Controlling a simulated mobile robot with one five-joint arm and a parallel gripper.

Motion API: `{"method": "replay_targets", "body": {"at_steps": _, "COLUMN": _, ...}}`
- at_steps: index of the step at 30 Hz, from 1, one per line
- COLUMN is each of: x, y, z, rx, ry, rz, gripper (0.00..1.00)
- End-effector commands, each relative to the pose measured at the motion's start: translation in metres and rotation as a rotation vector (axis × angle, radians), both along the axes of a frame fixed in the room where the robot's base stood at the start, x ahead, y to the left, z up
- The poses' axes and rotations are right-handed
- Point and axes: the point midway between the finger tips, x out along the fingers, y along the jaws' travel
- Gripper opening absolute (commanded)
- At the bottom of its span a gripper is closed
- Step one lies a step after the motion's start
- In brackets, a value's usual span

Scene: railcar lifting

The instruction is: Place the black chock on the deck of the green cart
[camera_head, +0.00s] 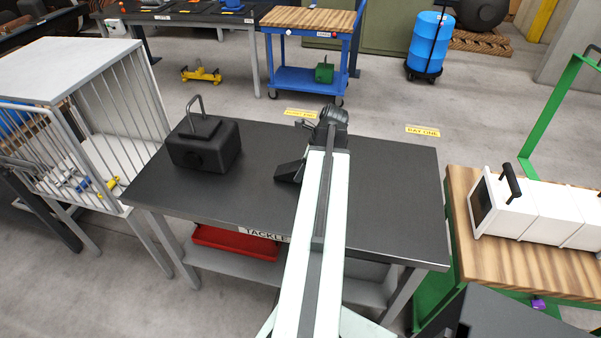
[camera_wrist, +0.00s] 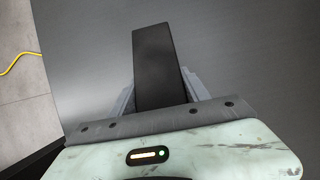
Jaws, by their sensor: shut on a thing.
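The black chock (camera_head: 289,172) is a dark wedge at the dark-topped tackle table, showing just left of my arm in the head view. In the wrist view the chock (camera_wrist: 153,55) lies between the two grey fingers of my gripper (camera_wrist: 158,80), which is shut on it. In the head view my arm hides the gripper's fingers and part of the chock. I cannot tell whether the chock touches the tabletop. The green cart stands at the right, with a wooden deck (camera_head: 500,262) and a green handle frame (camera_head: 528,165).
A white box (camera_head: 535,208) with a black handle takes up the deck's rear; bare wood shows in front. A black block (camera_head: 205,147) with a loop handle stands on the table (camera_head: 390,190), left of my arm. A white cage (camera_head: 125,90) stands farther left.

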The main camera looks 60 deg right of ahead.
Motion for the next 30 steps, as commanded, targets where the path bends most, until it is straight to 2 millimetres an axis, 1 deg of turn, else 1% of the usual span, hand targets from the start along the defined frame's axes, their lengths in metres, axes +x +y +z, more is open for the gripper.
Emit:
{"method": "replay_targets", "body": {"at_steps": 1, "x": 0.000, "y": 0.000, "z": 0.012, "rx": 0.000, "ry": -0.001, "rz": 0.000, "gripper": 0.00}}
{"method": "replay_targets", "body": {"at_steps": 5, "x": 0.000, "y": 0.000, "z": 0.037, "rx": -0.001, "ry": -0.001, "rz": 0.000, "gripper": 0.00}}
{"method": "replay_targets", "body": {"at_steps": 9, "x": 0.000, "y": 0.000, "z": 0.067, "rx": -0.001, "ry": -0.001, "rz": 0.000, "gripper": 0.00}}
{"method": "replay_targets", "body": {"at_steps": 12, "x": 0.000, "y": 0.000, "z": 0.085, "rx": 0.000, "ry": -0.001, "rz": -0.001, "gripper": 0.00}}
{"method": "replay_targets", "body": {"at_steps": 15, "x": 0.000, "y": 0.000, "z": 0.094, "rx": 0.000, "ry": -0.001, "rz": -0.001, "gripper": 0.00}}
{"method": "replay_targets", "body": {"at_steps": 20, "x": 0.000, "y": -0.001, "z": 0.095, "rx": 0.000, "ry": -0.001, "rz": -0.001, "gripper": 0.00}}
{"method": "replay_targets", "body": {"at_steps": 23, "x": 0.000, "y": 0.000, "z": 0.107, "rx": 0.000, "ry": -0.001, "rz": -0.001, "gripper": 0.00}}
{"method": "replay_targets", "body": {"at_steps": 26, "x": 0.000, "y": 0.000, "z": 0.132, "rx": 0.000, "ry": -0.001, "rz": -0.001, "gripper": 0.00}}
{"method": "replay_targets", "body": {"at_steps": 30, "x": 0.000, "y": 0.000, "z": 0.176, "rx": 0.000, "ry": -0.001, "rz": -0.001, "gripper": 0.00}}
